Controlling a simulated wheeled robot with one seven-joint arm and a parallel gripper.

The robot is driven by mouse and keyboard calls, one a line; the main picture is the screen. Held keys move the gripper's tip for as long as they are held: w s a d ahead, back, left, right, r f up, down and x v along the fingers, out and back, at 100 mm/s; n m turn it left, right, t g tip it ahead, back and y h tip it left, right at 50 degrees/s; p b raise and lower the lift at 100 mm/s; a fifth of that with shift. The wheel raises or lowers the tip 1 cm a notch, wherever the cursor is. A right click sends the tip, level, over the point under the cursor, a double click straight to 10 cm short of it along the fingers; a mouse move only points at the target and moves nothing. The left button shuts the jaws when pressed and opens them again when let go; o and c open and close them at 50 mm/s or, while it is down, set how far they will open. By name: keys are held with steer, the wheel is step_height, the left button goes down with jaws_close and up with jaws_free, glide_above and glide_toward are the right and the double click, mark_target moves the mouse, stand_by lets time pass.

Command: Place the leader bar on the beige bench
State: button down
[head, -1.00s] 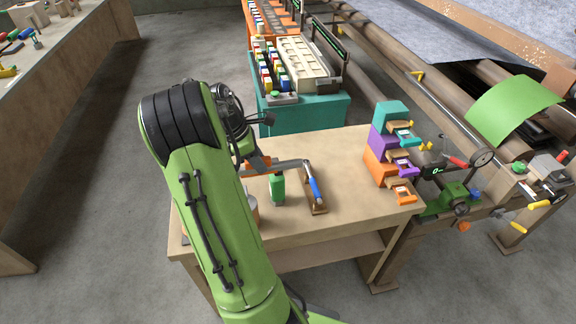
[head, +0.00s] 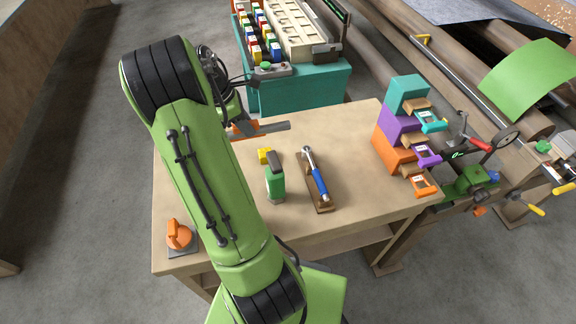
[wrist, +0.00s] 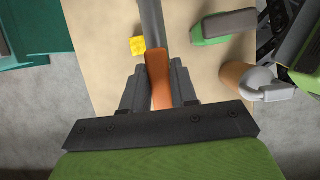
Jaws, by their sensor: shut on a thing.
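The leader bar appears to be the flat grey bar with an orange grip. In the head view the bar (head: 268,129) lies across the picture near the back of the beige bench (head: 350,140). My gripper (wrist: 157,85) is shut on the orange grip (wrist: 159,75), and the grey length points away between my fingers in the wrist view. In the head view my arm hides most of the gripper. I cannot tell how high the bar is above the benchtop.
A teal cabinet (head: 300,88) stands behind. Benchtop right of the bar is clear.

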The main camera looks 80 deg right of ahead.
steer(key=f+b, duration=0.3)
steer(key=f, duration=0.3)
steer(key=f+b, duration=0.4)
steer(key=f, duration=0.2)
steer(key=f+b, duration=0.3)
steer(key=f, duration=0.3)
steer(key=shift+w+d+f+b, duration=0.2)
steer(key=shift+d+f+b, duration=0.1)
steer(key=shift+d+f, duration=0.1)
steer(key=shift+r, duration=0.15)
steer(key=c, duration=0.9)
jaws_free()
